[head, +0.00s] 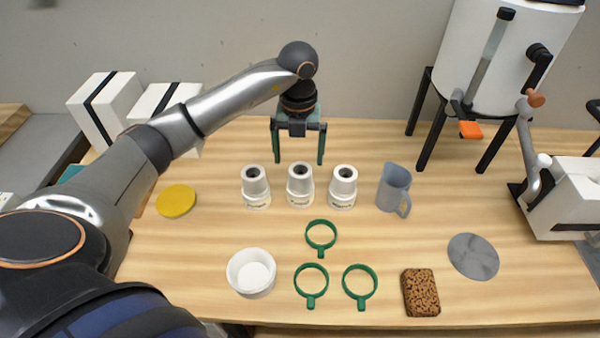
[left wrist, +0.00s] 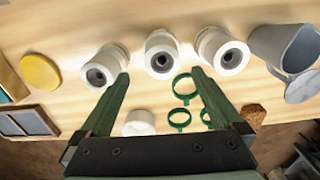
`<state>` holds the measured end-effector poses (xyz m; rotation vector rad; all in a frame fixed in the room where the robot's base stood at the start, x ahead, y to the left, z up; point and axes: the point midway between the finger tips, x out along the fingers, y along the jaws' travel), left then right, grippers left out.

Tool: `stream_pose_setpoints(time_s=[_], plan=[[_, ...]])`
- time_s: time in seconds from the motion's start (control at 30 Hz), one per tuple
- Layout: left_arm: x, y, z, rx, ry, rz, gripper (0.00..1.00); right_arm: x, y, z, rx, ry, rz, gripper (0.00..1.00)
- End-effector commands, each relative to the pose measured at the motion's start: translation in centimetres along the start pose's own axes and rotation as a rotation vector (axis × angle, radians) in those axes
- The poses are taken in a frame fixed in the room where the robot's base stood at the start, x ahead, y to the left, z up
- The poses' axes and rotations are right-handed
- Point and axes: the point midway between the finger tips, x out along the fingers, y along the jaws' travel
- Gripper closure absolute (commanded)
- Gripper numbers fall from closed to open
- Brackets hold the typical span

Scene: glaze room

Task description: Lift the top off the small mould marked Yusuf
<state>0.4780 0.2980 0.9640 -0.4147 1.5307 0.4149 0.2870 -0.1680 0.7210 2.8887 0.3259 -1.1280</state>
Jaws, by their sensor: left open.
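Three small white moulds stand upright in a row: a left mould (head: 256,188), a middle mould (head: 300,187) and a right mould (head: 343,188). Each has a narrower top with a dark round hole and a wider base with dark lettering, too small for me to read, so I cannot tell which is marked Yusuf. My left gripper (head: 299,160) is open and empty, pointing down above and behind the middle mould. In the left wrist view the middle mould (left wrist: 162,55) appears between the finger lines, apart from both fingers. My right gripper is not in view.
Three green rings (head: 320,247) lie in front of the moulds, with a white bowl (head: 237,280) to their left. A grey jug (head: 396,186) stands right of the moulds. A yellow disc (head: 176,201), brown sponge-like block (head: 421,293) and grey disc (head: 473,257) lie around. A white tank (head: 510,60) stands behind.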

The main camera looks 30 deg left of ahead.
Motion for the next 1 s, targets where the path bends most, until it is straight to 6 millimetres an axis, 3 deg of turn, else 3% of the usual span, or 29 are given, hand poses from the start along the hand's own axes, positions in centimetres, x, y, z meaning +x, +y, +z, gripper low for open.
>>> stream_pose_setpoints(time_s=[0.27, 0.5, 0.83, 1.0], plan=[[2.4, -0.1, 0.0, 0.001, 0.002, 0.001, 0.00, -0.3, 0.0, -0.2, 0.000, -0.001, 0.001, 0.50], [5.9, -0.4, 0.3, 0.001, 0.003, 0.002, 0.00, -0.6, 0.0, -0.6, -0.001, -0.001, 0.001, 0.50], [6.8, -0.4, 0.3, 0.001, -0.001, 0.000, 0.00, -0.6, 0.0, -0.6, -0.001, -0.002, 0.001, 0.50], [6.7, -0.4, 0.3, 0.001, -0.001, 0.000, 0.18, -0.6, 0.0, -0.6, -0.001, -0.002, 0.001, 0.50]])
